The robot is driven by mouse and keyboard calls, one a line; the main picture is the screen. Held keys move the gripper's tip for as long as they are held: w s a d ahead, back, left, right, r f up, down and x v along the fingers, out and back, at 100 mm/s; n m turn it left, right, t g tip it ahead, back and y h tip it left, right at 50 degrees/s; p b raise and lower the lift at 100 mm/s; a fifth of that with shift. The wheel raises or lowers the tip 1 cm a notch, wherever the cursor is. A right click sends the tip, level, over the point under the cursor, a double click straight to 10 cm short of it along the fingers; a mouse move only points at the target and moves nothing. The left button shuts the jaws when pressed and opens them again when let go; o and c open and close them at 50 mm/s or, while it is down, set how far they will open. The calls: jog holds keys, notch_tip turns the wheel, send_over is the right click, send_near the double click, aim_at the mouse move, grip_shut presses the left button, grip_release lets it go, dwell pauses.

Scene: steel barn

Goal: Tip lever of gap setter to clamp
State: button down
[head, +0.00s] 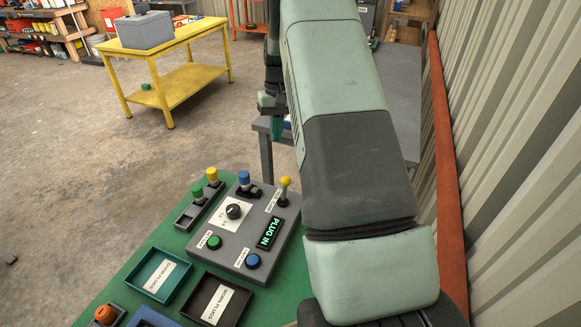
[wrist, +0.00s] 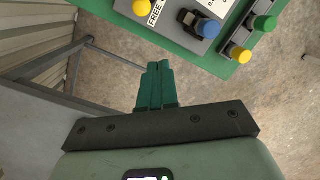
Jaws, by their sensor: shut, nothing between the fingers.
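The gap setter (head: 232,245) is a grey box on a green bench top, with a dial, a green button, a blue button and a display reading "PLUG IN". Its lever (head: 285,188), with a yellow knob, stands roughly upright at the far right corner. The yellow knob (wrist: 143,6) is cut by the top edge of the wrist view, beside a label reading "FREE". A blue-topped plug (head: 244,181) sits in the setter's clamp, left of the lever. My gripper (wrist: 158,66) is shut and empty, beyond the bench edge and apart from the lever; in the head view it is partly hidden by my arm.
A holder with green and yellow plugs (head: 205,187) stands left of the setter. Teal (head: 151,291) and dark (head: 197,300) labelled trays lie in front. A grey table (head: 400,85) stands behind my arm, near the corrugated wall (head: 510,150). A yellow table (head: 190,78) is far left.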

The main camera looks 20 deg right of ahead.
jog(key=s+d+r+n+y, duration=0.1)
jog(key=d+n, duration=0.6)
jog(key=n, duration=0.2)
send_near(285, 188)
jog(key=w+d+f, duration=0.4)
jog(key=shift+s+a+f, duration=0.25)
jog(key=shift+s+a, duration=0.3)
jog(key=shift+a, duration=0.1)
jog(key=shift+s+a+f, duration=0.2)
jog(key=shift+s+a, duration=0.3)
jog(key=shift+a, duration=0.15)
